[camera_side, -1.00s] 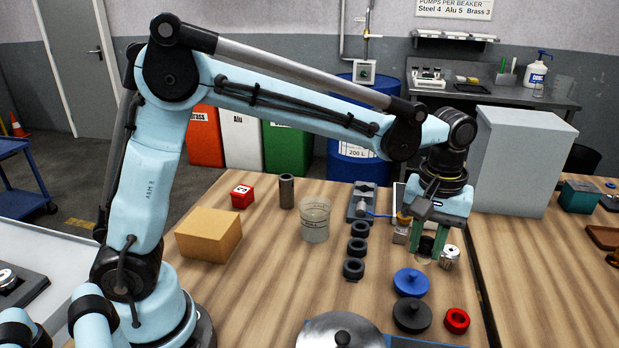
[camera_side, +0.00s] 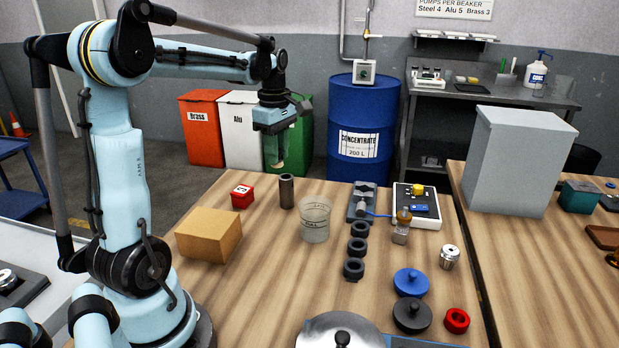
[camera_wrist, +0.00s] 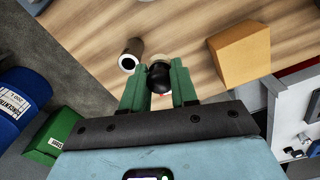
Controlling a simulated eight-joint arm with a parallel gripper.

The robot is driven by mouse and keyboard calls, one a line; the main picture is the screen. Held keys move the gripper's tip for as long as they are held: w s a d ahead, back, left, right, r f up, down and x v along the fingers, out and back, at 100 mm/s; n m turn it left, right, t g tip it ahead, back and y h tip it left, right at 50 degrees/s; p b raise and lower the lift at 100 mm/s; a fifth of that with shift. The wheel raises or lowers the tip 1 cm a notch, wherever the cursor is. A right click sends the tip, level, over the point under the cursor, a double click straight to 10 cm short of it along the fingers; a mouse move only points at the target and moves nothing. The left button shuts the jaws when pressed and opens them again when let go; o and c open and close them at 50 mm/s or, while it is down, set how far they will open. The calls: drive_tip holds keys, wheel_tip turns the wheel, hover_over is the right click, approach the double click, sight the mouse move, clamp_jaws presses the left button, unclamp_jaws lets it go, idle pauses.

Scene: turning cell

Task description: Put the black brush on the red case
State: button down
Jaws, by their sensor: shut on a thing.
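My gripper (camera_side: 276,158) is raised well above the table's back left part, with green fingers pointing down. In the wrist view the fingers are closed around the black brush (camera_wrist: 158,76), with a pale round end beyond its dark body. In the side view the brush is mostly hidden between the fingers. The red case (camera_side: 242,196), a small box with a white label on top, sits on the table at the back left, below and left of my gripper. In the wrist view it is largely hidden behind the brush.
A dark upright tube (camera_side: 287,191) stands right of the red case, and a cardboard box (camera_side: 208,236) stands in front of it. A clear beaker (camera_side: 315,222) and several black rings (camera_side: 358,247) are farther right. A blue drum (camera_side: 363,115) stands behind.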

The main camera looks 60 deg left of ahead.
hover_over(242, 190)
drive_tip(key=shift+n, duration=0.4)
wheel_tip(242, 190, down, 7)
drive_tip(key=shift+r, duration=0.15)
drive_tip(key=shift+f, duration=2.1)
drive_tip(key=c, duration=0.9)
unclamp_jaws()
drive_tip(key=shift+f, duration=0.1)
drive_tip(key=shift+o, duration=0.2)
